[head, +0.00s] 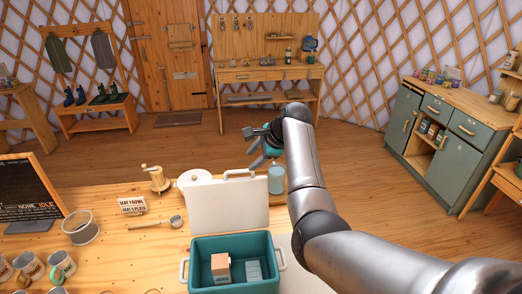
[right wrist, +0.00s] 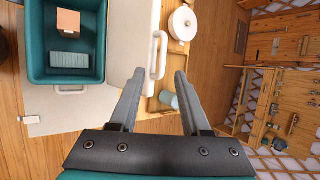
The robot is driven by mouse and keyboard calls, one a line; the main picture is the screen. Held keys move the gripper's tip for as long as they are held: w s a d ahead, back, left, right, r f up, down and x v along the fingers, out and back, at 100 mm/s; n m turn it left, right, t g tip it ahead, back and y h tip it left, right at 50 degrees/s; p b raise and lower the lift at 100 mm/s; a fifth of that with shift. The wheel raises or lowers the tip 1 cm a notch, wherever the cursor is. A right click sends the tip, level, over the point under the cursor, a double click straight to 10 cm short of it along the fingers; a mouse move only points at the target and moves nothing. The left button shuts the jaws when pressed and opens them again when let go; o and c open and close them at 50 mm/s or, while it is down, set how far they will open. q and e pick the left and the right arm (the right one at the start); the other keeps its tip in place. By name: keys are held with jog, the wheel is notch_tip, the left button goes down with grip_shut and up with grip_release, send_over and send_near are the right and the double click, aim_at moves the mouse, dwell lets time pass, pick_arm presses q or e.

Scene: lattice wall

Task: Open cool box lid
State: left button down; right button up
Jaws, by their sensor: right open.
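The teal cool box (head: 205,281) stands on the wooden table with its white lid (head: 226,207) raised, standing up from the rear edge. A brown-topped carton (head: 220,266) and a grey-blue ribbed block (head: 254,271) lie inside. The lid's white handle (head: 240,173) is at its top edge. My right gripper (head: 252,146) is open and empty, above and beyond that edge. In the right wrist view the open fingers (right wrist: 160,76) point toward the lid handle (right wrist: 159,55), which looks clear of them. My left gripper is not in view.
A white round lidded pot (head: 193,177) and a pale blue bottle (head: 276,178) stand behind the lid. The floor beyond the table is clear.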

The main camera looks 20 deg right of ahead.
jog(key=shift+v, duration=2.2)
jog(key=shift+f, duration=0.1)
